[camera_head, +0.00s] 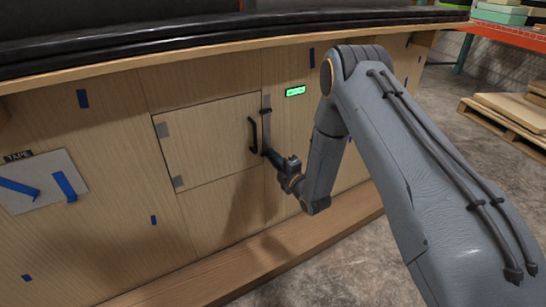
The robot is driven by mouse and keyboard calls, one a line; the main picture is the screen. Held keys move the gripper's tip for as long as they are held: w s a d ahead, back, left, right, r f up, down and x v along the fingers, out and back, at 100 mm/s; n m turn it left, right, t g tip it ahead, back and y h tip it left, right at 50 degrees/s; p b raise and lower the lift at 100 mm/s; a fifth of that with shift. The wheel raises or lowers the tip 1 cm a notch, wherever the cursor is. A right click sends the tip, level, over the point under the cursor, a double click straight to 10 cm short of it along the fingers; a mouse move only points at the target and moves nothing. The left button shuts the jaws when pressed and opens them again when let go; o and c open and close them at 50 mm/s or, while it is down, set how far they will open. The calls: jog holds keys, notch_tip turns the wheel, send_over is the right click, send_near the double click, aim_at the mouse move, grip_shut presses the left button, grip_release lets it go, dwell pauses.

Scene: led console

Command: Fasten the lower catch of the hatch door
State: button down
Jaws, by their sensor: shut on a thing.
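The wooden hatch door (205,145) lies flat in the console front and looks closed. Its black handle (253,135) is near its right edge. A grey strip (266,101) sits upright at the upper right edge. Below it a dark narrow bar, apparently the lower catch (266,130), runs down to my gripper. My gripper (269,153) is at the door's lower right edge, shut on what appears to be this catch. The fingertips are small and dark here, so the grip itself is hard to make out.
A green-lit display (295,91) is on the panel right of the hatch. A wooden ledge (240,273) runs along the console's foot. A grey plate with blue tape (42,180) is at left. A pallet with boards (510,112) stands on the floor at right.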

jog(key=shift+n, duration=0.4)
jog(key=c, duration=1.8)
grip_release()
jog(key=shift+p+v, duration=0.55)
jog(key=shift+v, duration=3.4)
